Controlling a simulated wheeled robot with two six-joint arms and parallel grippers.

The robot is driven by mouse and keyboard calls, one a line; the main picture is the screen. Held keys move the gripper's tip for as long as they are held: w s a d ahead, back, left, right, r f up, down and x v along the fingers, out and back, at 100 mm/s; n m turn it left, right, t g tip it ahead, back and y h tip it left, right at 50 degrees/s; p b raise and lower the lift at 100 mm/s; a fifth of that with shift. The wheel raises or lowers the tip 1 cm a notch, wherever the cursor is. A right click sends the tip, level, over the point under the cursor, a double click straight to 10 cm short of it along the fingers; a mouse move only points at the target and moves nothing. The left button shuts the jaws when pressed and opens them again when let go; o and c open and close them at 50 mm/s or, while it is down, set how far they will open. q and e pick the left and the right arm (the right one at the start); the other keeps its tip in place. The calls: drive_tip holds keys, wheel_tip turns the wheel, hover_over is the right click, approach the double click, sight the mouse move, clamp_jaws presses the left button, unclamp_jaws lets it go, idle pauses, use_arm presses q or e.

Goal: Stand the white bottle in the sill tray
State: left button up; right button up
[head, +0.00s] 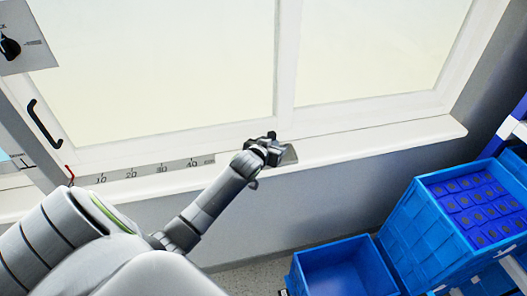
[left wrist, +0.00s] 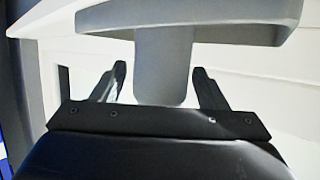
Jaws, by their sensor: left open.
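The sill tray (head: 291,154) is a small grey tray on the white window sill, partly hidden behind my left gripper (head: 266,147). In the left wrist view the tray (left wrist: 235,32) spans the top of the picture as a wide grey piece with a raised rim. The pale, plain white bottle (left wrist: 164,65) runs from the tray's rim down between the two dark fingers of my left gripper (left wrist: 159,72). The fingers are open, with a gap on each side of the bottle. The bottle's far end is hidden by the rim. In the head view I cannot make out the bottle. My right gripper is out of view.
A ruler strip (head: 150,169) lies along the sill left of the gripper. The window frame (head: 285,60) rises right behind. A blue bin (head: 345,270) and a blue crate (head: 420,240) stand below right. The sill right of the tray (head: 390,138) is clear.

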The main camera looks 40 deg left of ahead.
use_arm(q)
drive_tip(key=v, duration=1.1)
drive_tip(key=shift+b, duration=0.3)
drive_tip(key=s+d+f+g, duration=0.2)
drive_tip(key=s+f+g, duration=0.1)
drive_tip(key=s, duration=0.7)
drive_tip(key=s+d+f+m+g, duration=0.1)
drive_tip(key=s+d+f+g, duration=0.15)
drive_tip(key=s, duration=0.65)
drive_tip(key=s+d+f+g, duration=0.1)
drive_tip(key=s+f+g, duration=0.3)
drive_tip(key=s, duration=0.6)
wheel_tip(320, 180, down, 24)
drive_tip(key=a+g+h, duration=0.1)
drive_tip(key=a, duration=0.1)
drive_tip(key=s+d+f+g, duration=0.1)
drive_tip(key=s+f, duration=1.3)
drive_tip(key=f, duration=0.2)
drive_tip(key=shift+s+d, duration=0.3)
drive_tip(key=shift+d, duration=0.05)
